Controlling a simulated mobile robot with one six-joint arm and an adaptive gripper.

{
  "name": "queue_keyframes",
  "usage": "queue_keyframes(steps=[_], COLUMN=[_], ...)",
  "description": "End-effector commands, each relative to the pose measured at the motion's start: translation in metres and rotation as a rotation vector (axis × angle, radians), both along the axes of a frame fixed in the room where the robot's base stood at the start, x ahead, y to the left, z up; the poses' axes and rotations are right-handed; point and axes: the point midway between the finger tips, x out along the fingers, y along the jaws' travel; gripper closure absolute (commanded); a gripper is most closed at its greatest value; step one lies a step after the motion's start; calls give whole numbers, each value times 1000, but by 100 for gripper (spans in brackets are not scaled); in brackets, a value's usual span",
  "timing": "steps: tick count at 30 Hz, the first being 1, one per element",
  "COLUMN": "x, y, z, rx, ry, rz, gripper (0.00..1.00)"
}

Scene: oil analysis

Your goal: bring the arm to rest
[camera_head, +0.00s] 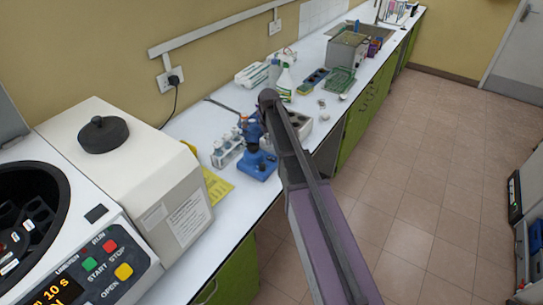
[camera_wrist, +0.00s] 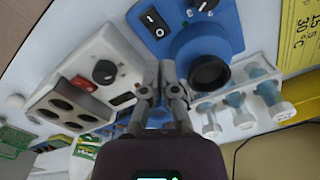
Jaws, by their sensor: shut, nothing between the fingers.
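My arm (camera_head: 310,190) reaches from the lower edge of the head view up over the white bench. Its far end is above the bench, by the blue device. My gripper (camera_wrist: 160,70) shows in the wrist view with its two fingers closed together and nothing between them. It is over the area between the blue device (camera_wrist: 222,35) and a white block with a knob and round wells (camera_wrist: 75,78). I cannot tell the height of the fingertips above them. In the head view the gripper is not clearly made out behind the arm.
The blue device (camera_head: 258,166) stands close to the arm, beside a rack of vials (camera_head: 228,150). A white centrifuge-like machine (camera_head: 75,255) and a beige box (camera_head: 130,165) fill the near left. Bottles (camera_head: 285,82) and a green rack (camera_head: 340,80) stand beyond.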

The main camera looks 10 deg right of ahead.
Motion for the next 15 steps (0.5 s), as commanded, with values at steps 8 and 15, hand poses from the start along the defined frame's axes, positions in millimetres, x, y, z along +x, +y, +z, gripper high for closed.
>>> queue_keyframes(steps=[8,15], x=[0,-5], y=[0,0], z=[2,2], rx=[0,0], ry=[0,0], rz=[0,-3], gripper=[100,100])
